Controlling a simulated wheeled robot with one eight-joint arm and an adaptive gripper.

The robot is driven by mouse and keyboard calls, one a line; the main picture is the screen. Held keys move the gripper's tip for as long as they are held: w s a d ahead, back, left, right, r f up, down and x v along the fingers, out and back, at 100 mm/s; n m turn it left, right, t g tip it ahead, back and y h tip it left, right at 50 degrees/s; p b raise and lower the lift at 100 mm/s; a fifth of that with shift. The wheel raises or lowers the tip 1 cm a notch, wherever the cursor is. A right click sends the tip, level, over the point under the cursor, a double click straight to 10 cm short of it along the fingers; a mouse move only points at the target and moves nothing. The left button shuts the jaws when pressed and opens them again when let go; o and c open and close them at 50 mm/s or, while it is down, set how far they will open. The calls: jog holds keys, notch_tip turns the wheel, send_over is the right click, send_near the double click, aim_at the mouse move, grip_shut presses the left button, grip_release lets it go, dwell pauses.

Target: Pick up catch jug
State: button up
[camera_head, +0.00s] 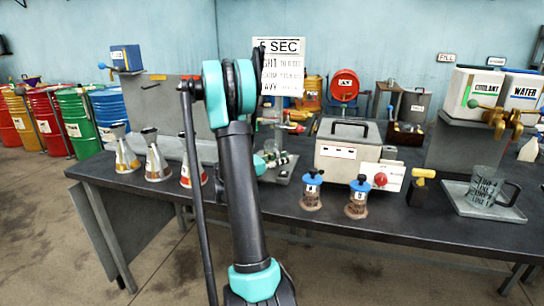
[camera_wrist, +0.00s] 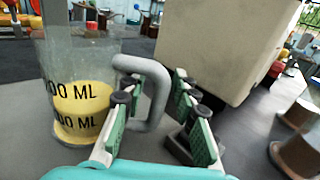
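In the wrist view a clear jug (camera_wrist: 85,50) with black ML markings and yellow liquid (camera_wrist: 82,98) in its lower part stands upright at the left. Its grey handle (camera_wrist: 158,88) reaches between the fingers of my gripper (camera_wrist: 152,92). The fingers are apart, with a gap visible on the right side of the handle, so the gripper looks open around it. In the head view my arm covers most of this spot, and I cannot clearly make out the jug there. Another clear jug (camera_head: 484,184) with a dark handle and lettering stands on a tray at the right.
A beige box-like machine (camera_head: 346,140) stands just right of my gripper; its wall (camera_wrist: 215,45) is close in the wrist view. Two blue-topped bottles (camera_head: 311,192) stand near the table's front edge.

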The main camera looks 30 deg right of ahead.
jog(key=shift+d, duration=0.7)
jog(key=shift+c, duration=0.5)
grip_shut()
jog(key=shift+r, duration=0.15)
jog(key=shift+r, duration=1.4)
jog(key=shift+s+a+r, duration=0.1)
jog(key=shift+s+r, duration=0.05)
jog(key=shift+r, duration=0.1)
jog(key=s+a, duration=1.1)
jog(key=s, duration=0.3)
